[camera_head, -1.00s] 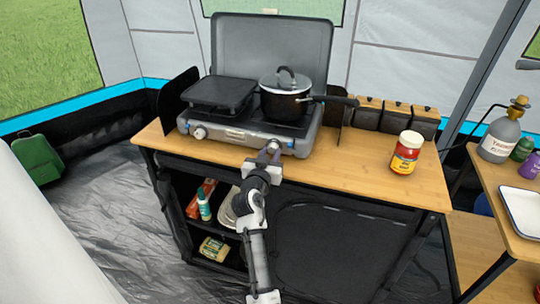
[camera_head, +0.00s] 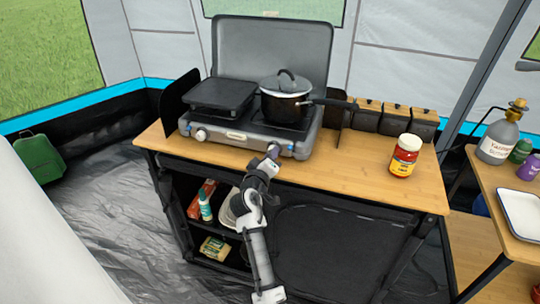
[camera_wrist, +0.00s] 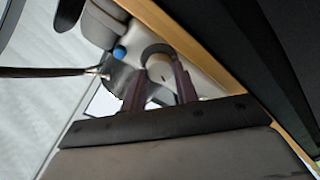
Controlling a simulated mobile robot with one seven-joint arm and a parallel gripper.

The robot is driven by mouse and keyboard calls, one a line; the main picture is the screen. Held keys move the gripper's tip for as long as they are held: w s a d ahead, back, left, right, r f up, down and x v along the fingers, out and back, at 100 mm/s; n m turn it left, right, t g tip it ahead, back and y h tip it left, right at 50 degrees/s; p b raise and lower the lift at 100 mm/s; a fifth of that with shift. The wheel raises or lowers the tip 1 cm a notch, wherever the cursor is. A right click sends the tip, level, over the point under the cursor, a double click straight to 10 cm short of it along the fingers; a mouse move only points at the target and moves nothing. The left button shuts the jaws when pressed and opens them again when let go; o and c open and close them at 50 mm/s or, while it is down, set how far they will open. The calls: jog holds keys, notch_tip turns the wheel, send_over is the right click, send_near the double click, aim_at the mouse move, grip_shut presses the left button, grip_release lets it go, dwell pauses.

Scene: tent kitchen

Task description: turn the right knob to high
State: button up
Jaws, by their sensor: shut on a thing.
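The camp stove (camera_head: 240,138) stands on the wooden counter with its lid up. Its left knob (camera_head: 200,135) is clear of my arm. The right knob is on the stove's front and is mostly hidden by my gripper (camera_head: 271,153) in the head view. In the wrist view, the right knob (camera_wrist: 158,66) is a round grey-white piece between the two dark fingers of my gripper (camera_wrist: 160,82). My gripper is shut on this knob. I cannot read the knob's setting.
A lidded black pot (camera_head: 286,97) sits on the right burner, its handle pointing right. A griddle (camera_head: 219,92) covers the left burner. A red-labelled jar (camera_head: 405,157) and several wooden-lidded canisters (camera_head: 395,116) stand to the right. The counter front (camera_head: 330,183) is clear.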

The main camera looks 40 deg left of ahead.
jog(key=shift+n, duration=0.6)
jog(key=o, duration=1)
jog(key=shift+c, duration=0.2)
jog(key=shift+s, duration=0.15)
jog(key=shift+s+d+f, duration=0.1)
jog(key=shift+s, duration=0.15)
jog(key=b+v, duration=0.3)
jog(key=v, duration=1)
